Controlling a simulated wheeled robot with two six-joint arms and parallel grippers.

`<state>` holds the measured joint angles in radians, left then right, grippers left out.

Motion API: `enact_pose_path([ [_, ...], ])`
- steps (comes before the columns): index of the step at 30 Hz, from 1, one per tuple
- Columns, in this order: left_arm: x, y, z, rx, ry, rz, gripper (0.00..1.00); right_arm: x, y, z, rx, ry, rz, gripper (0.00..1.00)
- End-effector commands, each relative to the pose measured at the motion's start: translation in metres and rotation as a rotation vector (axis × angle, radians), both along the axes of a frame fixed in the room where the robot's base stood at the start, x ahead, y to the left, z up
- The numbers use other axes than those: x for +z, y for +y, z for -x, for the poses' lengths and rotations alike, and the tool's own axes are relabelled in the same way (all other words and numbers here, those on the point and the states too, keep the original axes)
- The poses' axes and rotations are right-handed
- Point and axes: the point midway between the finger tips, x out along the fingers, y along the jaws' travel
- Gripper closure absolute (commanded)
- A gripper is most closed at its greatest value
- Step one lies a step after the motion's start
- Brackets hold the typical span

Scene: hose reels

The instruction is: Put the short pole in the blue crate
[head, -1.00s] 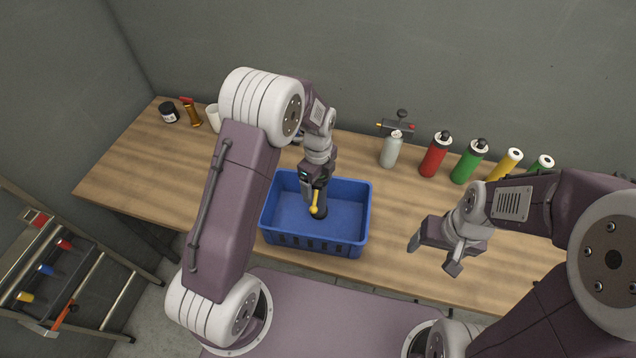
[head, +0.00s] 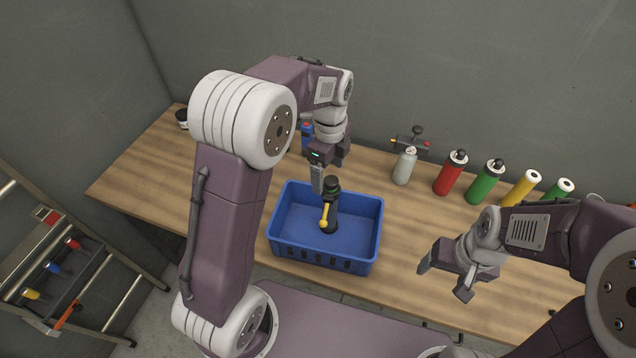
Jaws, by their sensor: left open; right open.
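The blue crate (head: 322,261) stands on the wooden table near its front edge. A short dark pole-like piece with a yellow knobbed part (head: 331,211) stands roughly upright inside the crate. My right gripper (head: 446,283) is open and empty, to the right of the crate over the table's front edge.
A grey bottle (head: 404,166), a red bottle (head: 450,174), a green bottle (head: 485,183) and yellow and green cylinders stand along the back right. A blue object (head: 307,133) is partly hidden behind my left arm. The table's left part is mostly clear.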

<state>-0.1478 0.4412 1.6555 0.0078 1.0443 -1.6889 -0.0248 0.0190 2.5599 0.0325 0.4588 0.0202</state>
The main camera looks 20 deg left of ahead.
Motion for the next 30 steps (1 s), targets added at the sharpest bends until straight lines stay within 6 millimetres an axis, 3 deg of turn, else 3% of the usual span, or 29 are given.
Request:
enact_pose_path([
  [5,-0.017,0.021,0.048,0.612,-0.023,0.018,0.19,0.0,0.0,0.0,0.0,0.0,0.0,0.27],
  [10,-0.038,0.04,0.109,1.33,-0.047,0.059,0.19,0.0,0.0,0.0,0.0,0.0,0.0,0.27],
  [12,-0.045,0.044,0.129,1.559,-0.051,0.077,0.19,0.0,0.0,0.0,0.0,0.0,0.0,0.27],
  [15,-0.052,0.048,0.149,1.767,-0.053,0.094,0.19,0.0,0.0,0.0,0.0,0.0,0.0,0.27],
  [18,-0.055,0.05,0.156,1.851,-0.053,0.103,0.19,0.0,0.0,0.0,0.0,0.0,0.0,0.27],
  [26,-0.058,0.05,0.156,1.858,-0.051,0.101,0.19,-0.003,0.0,0.0,0.0,0.0,0.0,0.27],
  [30,-0.094,0.049,0.156,1.857,-0.051,0.1,0.19,-0.039,0.0,0.0,0.0,0.0,0.0,0.27],
])
